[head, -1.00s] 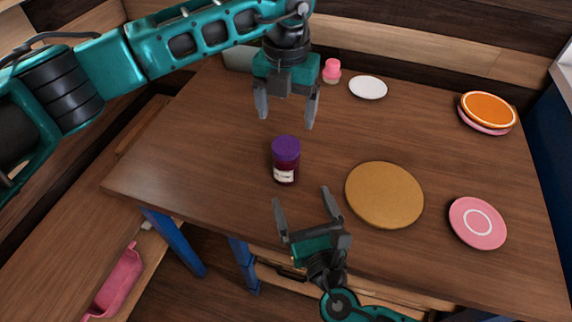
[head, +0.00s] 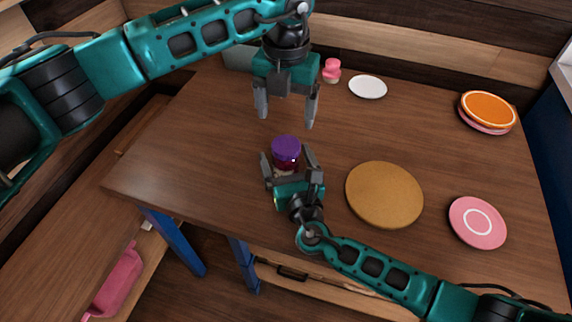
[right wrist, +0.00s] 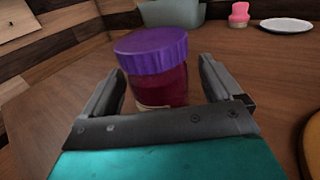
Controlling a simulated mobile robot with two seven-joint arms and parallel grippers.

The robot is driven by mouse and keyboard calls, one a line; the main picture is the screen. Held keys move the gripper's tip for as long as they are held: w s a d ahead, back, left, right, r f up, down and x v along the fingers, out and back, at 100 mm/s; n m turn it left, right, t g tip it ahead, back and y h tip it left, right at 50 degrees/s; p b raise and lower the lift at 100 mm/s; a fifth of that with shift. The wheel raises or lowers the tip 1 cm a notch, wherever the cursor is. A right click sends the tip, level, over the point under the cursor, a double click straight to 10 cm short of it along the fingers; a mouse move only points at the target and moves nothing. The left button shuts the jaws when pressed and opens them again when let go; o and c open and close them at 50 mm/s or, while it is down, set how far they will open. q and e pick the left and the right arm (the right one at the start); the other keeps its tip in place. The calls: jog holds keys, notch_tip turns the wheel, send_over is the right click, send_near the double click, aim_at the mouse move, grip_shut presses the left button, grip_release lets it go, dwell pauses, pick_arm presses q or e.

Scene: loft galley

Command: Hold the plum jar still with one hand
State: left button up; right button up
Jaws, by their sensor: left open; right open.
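The plum jar (head: 286,150) stands upright on the wooden table, with a purple lid and dark red contents. In the right wrist view the jar (right wrist: 155,70) stands between my right gripper's fingers, with its lower part hidden by the gripper body. My right gripper (head: 288,163) is open around the jar, one finger on each side. In the right wrist view a gap shows by the right finger; contact on the left side is hard to tell. My left gripper (head: 286,115) is open and empty, pointing down above the table behind the jar.
A round tan mat (head: 384,195) lies right of the jar, with a pink plate (head: 477,222) beyond it. A white plate (head: 368,87), a small pink-topped container (head: 331,71) and an orange-topped stack (head: 487,110) are farther back. The table left of the jar is clear.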

aim_at(286, 145)
jog(key=c, duration=1.6)
pick_arm(q)
jog(key=n, duration=0.4)
jog(key=shift+n, duration=0.3)
pick_arm(e)
grip_shut()
pick_arm(q)
jog(key=shift+f, duration=4)
